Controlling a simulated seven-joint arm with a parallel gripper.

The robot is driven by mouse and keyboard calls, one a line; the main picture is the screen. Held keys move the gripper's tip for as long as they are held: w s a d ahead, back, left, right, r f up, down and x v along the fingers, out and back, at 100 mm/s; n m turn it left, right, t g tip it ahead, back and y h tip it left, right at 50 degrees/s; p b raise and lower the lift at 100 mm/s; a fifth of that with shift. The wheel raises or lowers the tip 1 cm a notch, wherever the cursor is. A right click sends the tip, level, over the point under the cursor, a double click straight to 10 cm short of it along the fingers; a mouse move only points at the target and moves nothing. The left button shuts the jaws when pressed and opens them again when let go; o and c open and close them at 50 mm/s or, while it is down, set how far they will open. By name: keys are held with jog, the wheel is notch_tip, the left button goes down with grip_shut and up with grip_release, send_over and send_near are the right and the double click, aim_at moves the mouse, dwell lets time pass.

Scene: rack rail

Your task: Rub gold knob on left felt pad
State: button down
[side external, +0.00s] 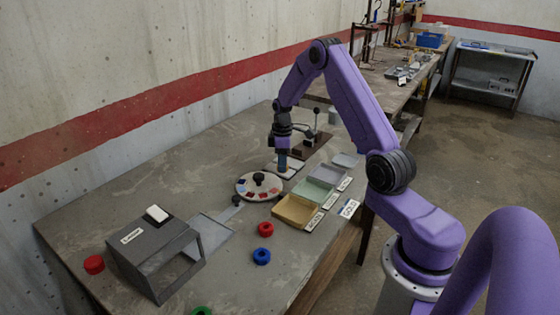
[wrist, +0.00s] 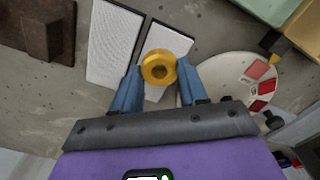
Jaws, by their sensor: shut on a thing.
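The gold knob (wrist: 159,67), a ring-like piece with a dark centre, sits between the two blue fingers of my gripper (wrist: 158,78), which is shut on it. Two pale felt pads with dark edges lie side by side. In the wrist view, the knob is over the pad nearer the dial (wrist: 166,40); the other pad (wrist: 113,43) lies nearer the brown block. In the side view, my gripper (side external: 282,164) points down low over the pads (side external: 287,171), and the knob cannot be made out. I cannot tell whether the knob touches the pad.
A round dial with coloured patches (side external: 259,187) is close beside the pads. Open trays (side external: 294,211) stand toward the front edge. A brown block with a lever (side external: 310,143) is behind. Red (side external: 265,229) and blue (side external: 261,256) rings and a grey box (side external: 155,255) lie farther left.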

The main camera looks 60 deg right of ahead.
aim_at(272, 167)
jog(key=shift+s, duration=0.15)
jog(key=shift+s, duration=0.6)
jog(key=shift+w, duration=0.8)
jog(key=shift+w, duration=0.1)
jog(key=shift+w, duration=1.3)
jog(key=shift+w, duration=0.1)
jog(key=shift+w, duration=0.55)
